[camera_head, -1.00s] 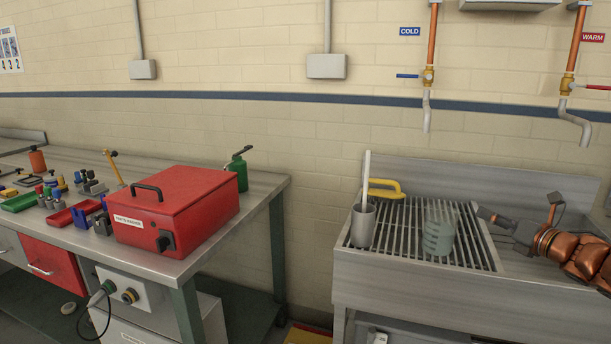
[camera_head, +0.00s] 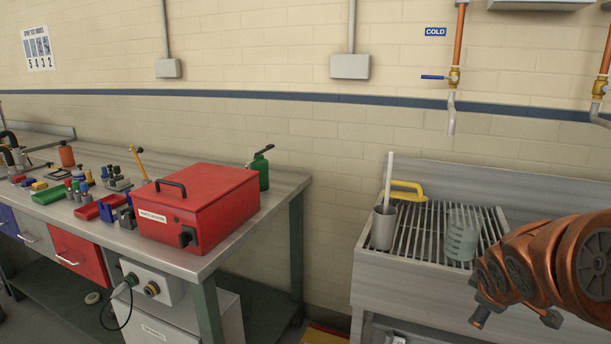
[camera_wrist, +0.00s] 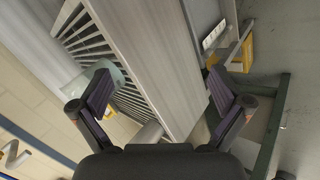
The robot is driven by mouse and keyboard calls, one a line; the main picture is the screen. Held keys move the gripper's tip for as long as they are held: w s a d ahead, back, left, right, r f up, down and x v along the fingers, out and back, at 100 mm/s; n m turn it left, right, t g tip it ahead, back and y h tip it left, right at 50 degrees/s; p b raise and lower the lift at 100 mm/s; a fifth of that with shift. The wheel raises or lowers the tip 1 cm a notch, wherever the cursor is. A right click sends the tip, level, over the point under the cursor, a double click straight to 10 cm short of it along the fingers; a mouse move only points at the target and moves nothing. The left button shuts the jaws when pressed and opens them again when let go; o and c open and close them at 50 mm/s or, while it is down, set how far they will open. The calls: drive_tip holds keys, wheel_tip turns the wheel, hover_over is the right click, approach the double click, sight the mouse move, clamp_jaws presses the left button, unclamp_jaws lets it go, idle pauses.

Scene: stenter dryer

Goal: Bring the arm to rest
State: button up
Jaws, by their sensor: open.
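My orange arm reaches in from the right edge in the head view, in front of the sink unit (camera_head: 400,292). Beyond the fingers are the sink unit's metal front (camera_wrist: 150,50) and the floor. The grey translucent beaker (camera_head: 461,236) stands on the slatted drainer, left of my arm.
A metal cup (camera_head: 384,228) with a white rod and a yellow-handled tool (camera_head: 408,190) are on the drainer. A red parts washer (camera_head: 197,208) stands on the workbench (camera_head: 290,182) at left. Floor shows between bench and sink.

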drive_tip(key=s+a+f+m+g+y, duration=0.1)
drive_tip(key=s+a+f+m+g, duration=0.15)
drive_tip(key=s+a, duration=0.55)
drive_tip(key=s+a+f+m+g+y, duration=0.25)
drive_tip(key=s+a+g, duration=0.2)
drive_tip(key=s, duration=0.85)
drive_tip(key=s+a+f+m+g+y, duration=0.15)
drive_tip(key=s+a+m, duration=0.35)
drive_tip(key=s, duration=0.5)
wheel_tip(320, 180, up, 14)
drive_tip(key=a+n+h+p, duration=0.1)
drive_tip(key=p, duration=1.3)
drive_tip(key=shift+w+a+r, duration=0.2)
drive_tip(key=shift+w, duration=0.2)
